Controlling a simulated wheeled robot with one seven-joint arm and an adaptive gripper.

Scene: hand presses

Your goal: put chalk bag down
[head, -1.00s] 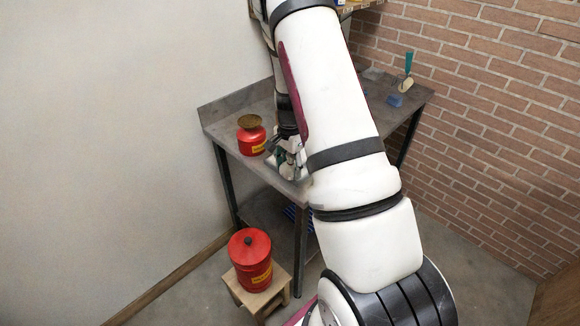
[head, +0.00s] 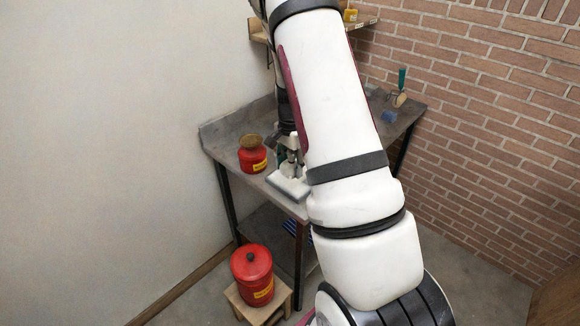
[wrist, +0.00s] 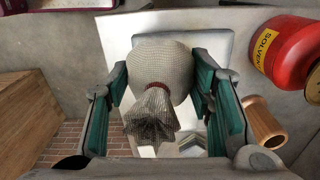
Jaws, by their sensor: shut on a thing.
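The chalk bag (wrist: 160,75) is a pale, rounded mesh-cloth bag with its gathered neck tied by a dark red band. In the wrist view it sits between the green-padded fingers of my gripper (wrist: 160,82), which is shut on it. In the head view my gripper (head: 290,155) is over the near edge of the grey table (head: 228,128), partly hidden by my arm. A pale, flat block (head: 288,187) shows just below the gripper there. I cannot tell whether the bag touches it.
A red solvent can (head: 252,160) with a brown top stands left of the gripper. Another red can (head: 252,275) is on a low wooden stool (head: 276,300). A green-handled brush (head: 400,88) and a blue item (head: 389,117) are at the table's far right. A wall is on the left.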

